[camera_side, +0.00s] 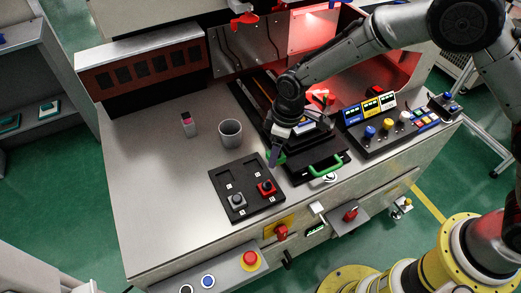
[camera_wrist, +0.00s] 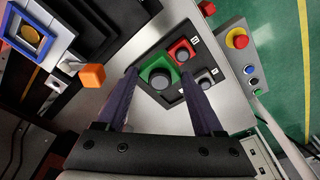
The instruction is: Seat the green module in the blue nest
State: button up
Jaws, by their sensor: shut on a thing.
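The green module (camera_wrist: 152,84), a green square with a dark round knob, sits between the two fingers of my gripper (camera_wrist: 160,75) in the wrist view. My gripper is shut on it. In the side view my gripper (camera_side: 275,157) is by the back right corner of the black tray (camera_side: 224,176), with a bit of green (camera_side: 282,158) beside the fingers. How high the module is above the tray is unclear. A blue square frame with a yellowish middle, which looks like the blue nest (camera_wrist: 30,27), is at the upper left of the wrist view. My arm largely hides that area in the side view.
The tray holds a red module (camera_side: 266,187) and a grey module (camera_side: 237,201). A grey cup (camera_side: 230,134) and a small pink-topped block (camera_side: 187,125) stand behind it. A green handle (camera_side: 325,168) and a button panel (camera_side: 385,132) are at the right. The bench's left side is clear.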

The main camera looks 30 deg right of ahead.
jog(key=s+d+r, duration=0.3)
jog(key=s, duration=0.2)
jog(key=w+d, duration=0.3)
jog(key=w, duration=0.2)
jog(key=w+d, duration=0.4)
jog(key=w, duration=0.1)
jog(key=w+d+r, duration=0.1)
jog(key=w+d, duration=0.3)
jog(key=w, duration=0.1)
jog(key=shift+w+d+r, duration=0.1)
jog(key=shift+w+d, duration=0.1)
jog(key=shift+w, duration=0.15)
jog(key=shift+d, duration=0.25)
jog(key=shift+f, duration=0.3)
jog(key=shift+f, duration=2.1)
